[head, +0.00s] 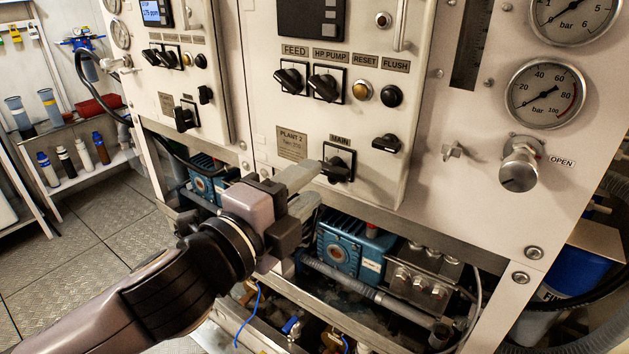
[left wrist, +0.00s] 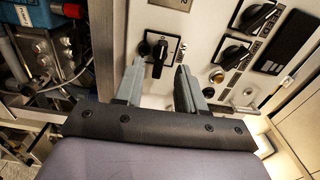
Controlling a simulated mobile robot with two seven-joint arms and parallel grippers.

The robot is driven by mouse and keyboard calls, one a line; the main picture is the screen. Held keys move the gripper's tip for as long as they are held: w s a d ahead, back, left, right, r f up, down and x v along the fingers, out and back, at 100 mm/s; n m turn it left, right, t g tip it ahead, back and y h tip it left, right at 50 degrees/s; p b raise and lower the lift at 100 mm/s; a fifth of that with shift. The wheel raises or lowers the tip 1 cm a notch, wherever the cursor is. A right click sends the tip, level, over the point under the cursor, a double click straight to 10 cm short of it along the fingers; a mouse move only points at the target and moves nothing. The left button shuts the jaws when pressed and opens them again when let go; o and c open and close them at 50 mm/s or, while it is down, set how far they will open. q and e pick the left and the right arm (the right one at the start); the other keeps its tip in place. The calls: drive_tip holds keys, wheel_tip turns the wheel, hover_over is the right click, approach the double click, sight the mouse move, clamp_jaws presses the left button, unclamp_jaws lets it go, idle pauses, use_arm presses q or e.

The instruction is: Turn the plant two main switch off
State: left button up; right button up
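The plant two main switch (head: 338,165) is a black rotary handle on a square plate, below the MAIN label and right of the PLANT 2 plate (head: 292,143). In the left wrist view, the main switch (left wrist: 161,55) shows between and beyond my fingertips, its handle running roughly up and down in that picture. My left gripper (head: 317,187) is open and empty, just left of and slightly below the switch in the head view. Its two grey fingers (left wrist: 160,67) stand apart on either side of the handle. Contact is not visible. My right gripper is not in view.
The FEED (head: 290,79) and HP PUMP (head: 325,84) switches and the RESET (head: 362,90) and FLUSH (head: 391,96) buttons sit above. Another black switch (head: 387,143) is close on the right. Blue pumps (head: 350,249) and pipes lie below the panel.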

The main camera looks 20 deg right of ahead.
use_arm(q)
drive_tip(key=shift+v, duration=1.9)
drive_tip(key=w+a+f+n+t+y, duration=0.1)
drive_tip(key=a+f+n+y, duration=0.2)
drive_tip(key=a+f+n, duration=0.45)
drive_tip(key=w+a+f+n+t+y, duration=0.1)
drive_tip(key=a+f+n+y, duration=0.25)
drive_tip(key=f+n, duration=0.75)
drive_tip(key=s+a+f+n+g+y, duration=0.1)
drive_tip(key=s+a+f+n+y, duration=0.1)
drive_tip(key=s+a+f, duration=0.5)
drive_tip(key=s+a+f+n+g+y, duration=0.1)
drive_tip(key=s+a+f+n+y, duration=0.2)
drive_tip(key=f, duration=1.2)
drive_tip(key=s+a+n, duration=0.2)
drive_tip(key=s+a, duration=0.2)
drive_tip(key=a, duration=0.2)
drive_tip(key=shift+s+a+f+g, duration=0.2)
drive_tip(key=shift+s+a+g, duration=0.1)
drive_tip(key=shift+s+a, duration=0.1)
drive_tip(key=shift+y, duration=0.25)
drive_tip(key=shift+c, duration=0.3)
